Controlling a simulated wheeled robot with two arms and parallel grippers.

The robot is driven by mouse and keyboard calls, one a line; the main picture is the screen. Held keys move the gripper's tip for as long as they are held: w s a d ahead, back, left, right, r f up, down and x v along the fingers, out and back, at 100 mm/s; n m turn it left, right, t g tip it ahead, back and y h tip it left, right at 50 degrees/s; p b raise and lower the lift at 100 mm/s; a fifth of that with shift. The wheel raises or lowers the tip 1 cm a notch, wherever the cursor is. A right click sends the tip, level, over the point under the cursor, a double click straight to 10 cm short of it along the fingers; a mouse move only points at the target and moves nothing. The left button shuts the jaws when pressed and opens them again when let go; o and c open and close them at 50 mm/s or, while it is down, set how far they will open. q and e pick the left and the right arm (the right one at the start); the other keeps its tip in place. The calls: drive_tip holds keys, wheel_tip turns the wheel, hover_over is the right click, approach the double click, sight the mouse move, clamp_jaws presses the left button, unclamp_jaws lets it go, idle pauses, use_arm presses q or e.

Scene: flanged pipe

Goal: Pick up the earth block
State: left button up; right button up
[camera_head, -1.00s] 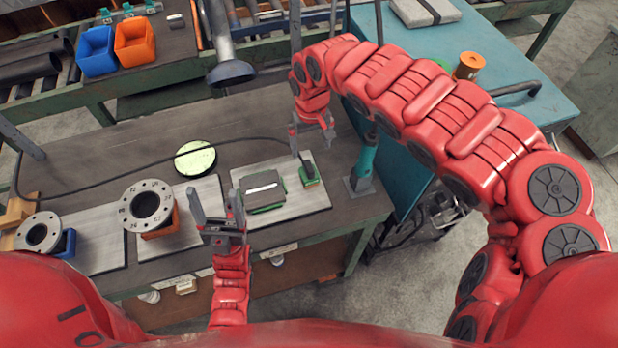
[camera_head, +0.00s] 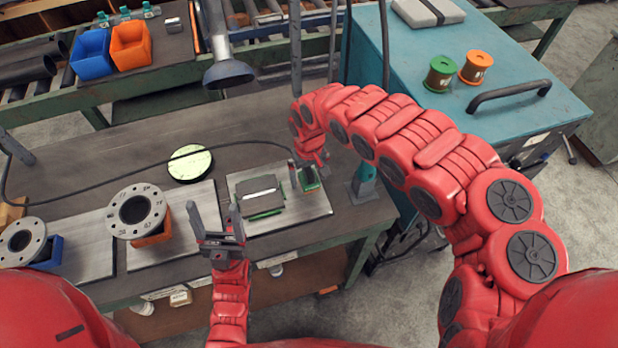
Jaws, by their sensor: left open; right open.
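The earth block, a small green block (camera_head: 309,180) with the black cable running to it, sits at the right end of a grey metal plate (camera_head: 318,208) on the workbench. My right gripper (camera_head: 308,169) is open and low, right over the block, with its fingers about the block's top. I cannot tell whether they touch it, and the arm hides part of the jaws. My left gripper (camera_head: 214,222) is open and empty, fingers pointing up, at the bench's front edge between two plates.
A green-and-grey block (camera_head: 260,195) lies left of the earth block on the same plate. A teal tool (camera_head: 364,180) stands close on the right. Flanged pipes (camera_head: 138,210) are left of my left gripper. The black cable (camera_head: 110,172) crosses the bench.

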drive_tip(key=shift+f, duration=0.1)
clamp_jaws()
idle(0.5)
